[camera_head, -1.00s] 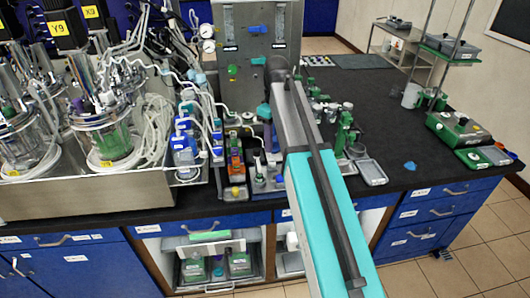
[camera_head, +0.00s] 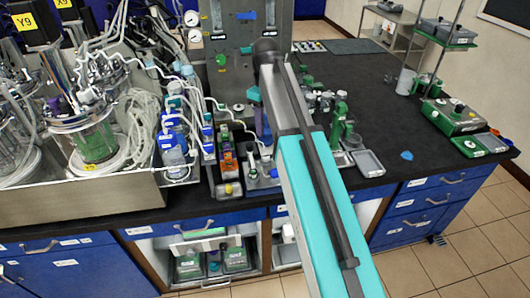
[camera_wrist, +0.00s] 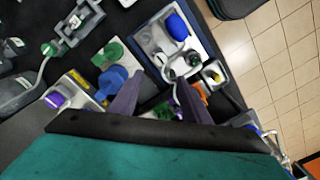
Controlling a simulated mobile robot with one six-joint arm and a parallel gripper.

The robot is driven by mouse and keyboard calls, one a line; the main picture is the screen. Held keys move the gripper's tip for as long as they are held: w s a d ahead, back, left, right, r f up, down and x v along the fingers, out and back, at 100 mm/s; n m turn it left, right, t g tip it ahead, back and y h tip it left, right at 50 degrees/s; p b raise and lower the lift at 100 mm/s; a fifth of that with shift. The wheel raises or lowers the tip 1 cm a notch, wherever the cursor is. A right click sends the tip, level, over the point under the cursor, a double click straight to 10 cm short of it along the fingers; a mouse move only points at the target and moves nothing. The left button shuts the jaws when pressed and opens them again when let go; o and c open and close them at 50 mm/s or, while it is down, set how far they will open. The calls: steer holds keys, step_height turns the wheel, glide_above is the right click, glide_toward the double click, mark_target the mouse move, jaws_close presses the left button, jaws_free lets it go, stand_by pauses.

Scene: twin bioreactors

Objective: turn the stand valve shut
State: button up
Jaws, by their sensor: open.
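In the wrist view my gripper (camera_wrist: 158,92) is open, with its two purple-grey fingers apart over small bench equipment. A blue knob-like part (camera_wrist: 112,82) on a pale base is left of the left finger. I cannot tell whether it is the stand valve. A white-framed unit with a blue cap (camera_wrist: 177,27) lies beyond the fingertips. No contact with the fingers is clear. In the head view the arm hides most of my gripper and the bench behind it. The upright panel (camera_head: 222,18) there carries a green knob (camera_head: 221,60) and a blue knob (camera_head: 246,50).
Glass bioreactor vessels (camera_head: 88,130) with looping tubes stand in a metal tray (camera_head: 95,200) at left. Small bottles (camera_head: 228,165) stand near the bench front. Green-based instruments (camera_head: 453,115) stand at right. The dark bench (camera_head: 390,110) is largely clear right of my arm.

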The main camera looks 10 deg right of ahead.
mark_target(265, 156)
steer(key=shift+f+p, duration=1.65)
steer(key=shift+f, duration=5.05)
steer(key=shift+c, duration=0.4)
